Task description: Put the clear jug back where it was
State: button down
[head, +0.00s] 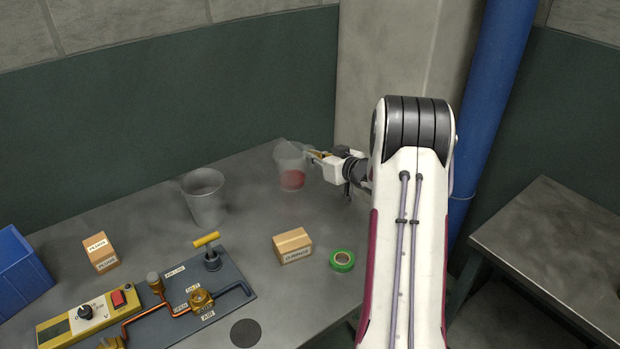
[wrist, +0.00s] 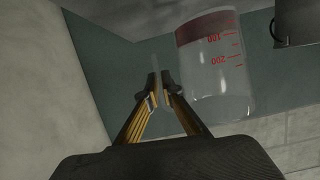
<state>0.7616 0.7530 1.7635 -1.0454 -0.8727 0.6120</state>
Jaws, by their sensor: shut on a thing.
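The clear jug (head: 288,163) stands upright near the far end of the grey table, with red liquid in its bottom. My gripper (head: 309,154) reaches it from the right at upper-side height. In the wrist view the jug (wrist: 213,75) appears upside down, with red marks 100 and 200, just right of my fingers. My gripper (wrist: 161,88) is shut there on a faint, see-through part of the jug, seemingly its handle. Whether the jug's base touches the table I cannot tell.
Nearer are a cardboard box (head: 292,247), green tape roll (head: 342,260), a panel with pipes and valves (head: 225,285), another small box (head: 101,253) and a blue bin (head: 18,272). Bare table lies between bucket and jug.

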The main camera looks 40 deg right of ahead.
jog(key=shift+f, duration=1.45)
jog(key=shift+f, duration=1.85)
jog(key=shift+f, duration=0.15)
jog(key=c, duration=2.2)
grip_release()
jog(key=shift+c, duration=0.2)
jog(key=v, duration=1.2)
